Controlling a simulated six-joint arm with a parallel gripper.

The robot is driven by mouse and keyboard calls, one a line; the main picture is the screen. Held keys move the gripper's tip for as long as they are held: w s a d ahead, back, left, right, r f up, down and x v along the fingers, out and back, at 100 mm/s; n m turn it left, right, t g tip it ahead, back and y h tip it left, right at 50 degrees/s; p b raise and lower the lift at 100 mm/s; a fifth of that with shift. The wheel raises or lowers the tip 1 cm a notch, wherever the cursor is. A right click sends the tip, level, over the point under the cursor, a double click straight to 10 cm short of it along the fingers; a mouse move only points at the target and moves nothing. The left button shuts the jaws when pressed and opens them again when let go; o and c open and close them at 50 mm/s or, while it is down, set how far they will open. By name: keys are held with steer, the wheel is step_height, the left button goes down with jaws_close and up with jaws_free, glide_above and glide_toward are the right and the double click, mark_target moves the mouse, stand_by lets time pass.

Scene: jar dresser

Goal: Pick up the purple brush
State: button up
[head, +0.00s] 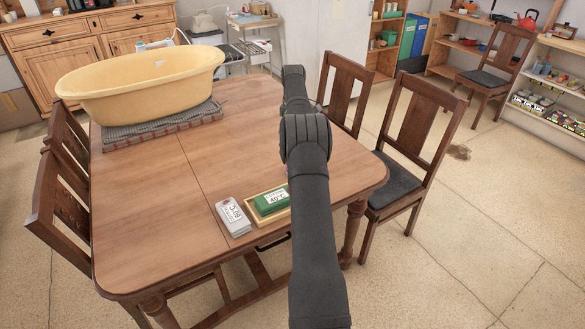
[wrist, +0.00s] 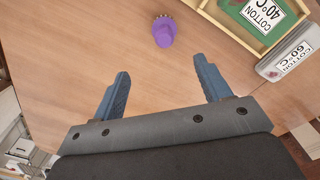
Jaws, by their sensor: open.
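The purple brush (wrist: 164,32) lies on the wooden table in the wrist view, with a rounded purple body and bristles showing at its top edge. It is not visible in the head view, where my arm covers part of the table. My gripper (wrist: 163,82) is open and empty, its two blue fingers spread wide. The brush is beyond the fingertips, near the middle of the gap between them, and apart from both fingers.
A wooden tray (head: 284,213) holding a green box (head: 270,202) labelled 40°C stands near the brush. A grey box (head: 233,217) labelled 60°C is beside the tray. A yellow tub (head: 140,86) stands on a mat at the table's far left. The table's left middle (head: 150,210) is clear.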

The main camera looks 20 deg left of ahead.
steer(key=f, duration=1.7)
steer(key=shift+s+a, duration=0.1)
steer(key=shift+s, duration=0.15)
steer(key=shift+r, duration=0.1)
steer(key=c, duration=1.1)
steer(key=shift+o, duration=0.2)
